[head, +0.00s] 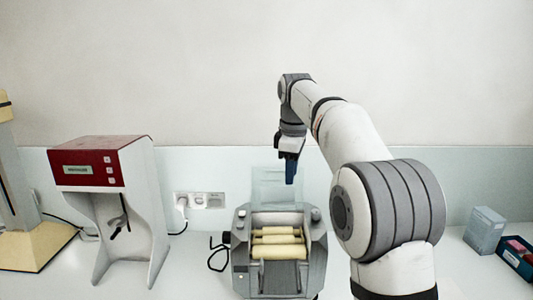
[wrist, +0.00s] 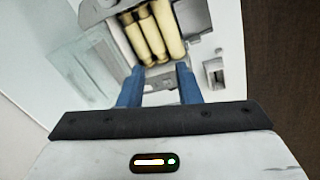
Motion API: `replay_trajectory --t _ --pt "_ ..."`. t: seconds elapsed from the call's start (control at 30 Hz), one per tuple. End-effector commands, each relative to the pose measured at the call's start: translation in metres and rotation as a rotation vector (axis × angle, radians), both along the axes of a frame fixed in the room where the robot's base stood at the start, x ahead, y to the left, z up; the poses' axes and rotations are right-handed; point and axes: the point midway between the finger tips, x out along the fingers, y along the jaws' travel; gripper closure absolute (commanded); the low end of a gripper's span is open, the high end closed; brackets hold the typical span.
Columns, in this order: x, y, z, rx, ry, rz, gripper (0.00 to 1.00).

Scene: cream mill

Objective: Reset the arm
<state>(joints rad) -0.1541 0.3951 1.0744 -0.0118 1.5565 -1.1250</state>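My gripper (head: 290,170) hangs from the end of my raised arm, above and behind the roller mill, with its blue fingers pointing down. In the wrist view its two blue fingers (wrist: 159,84) stand apart with nothing between them. The mill (head: 242,271) is a grey machine with cream-coloured rollers (head: 277,243). The rollers also show beyond the fingertips in the wrist view (wrist: 155,32). The gripper is clear of the mill.
A red and white bench machine (head: 97,163) stands at the left, beside a cream stand (head: 35,245). A wall socket (head: 199,200) is behind. A grey box (head: 484,230) and a dark blue bin (head: 519,256) with items are at the right. The bench left of the mill has free room.

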Motion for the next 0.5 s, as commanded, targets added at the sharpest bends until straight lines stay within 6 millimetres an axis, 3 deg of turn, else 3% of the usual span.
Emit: replay_trajectory --t 0.17,0.27,0.5 --pt "-0.043 -0.019 -0.013 0.026 -0.026 -0.181 0.69" --pt "-0.080 -0.033 -0.027 0.050 -0.048 -0.329 0.69" --pt "-0.177 -0.061 -0.084 0.121 -0.098 -0.691 0.69"
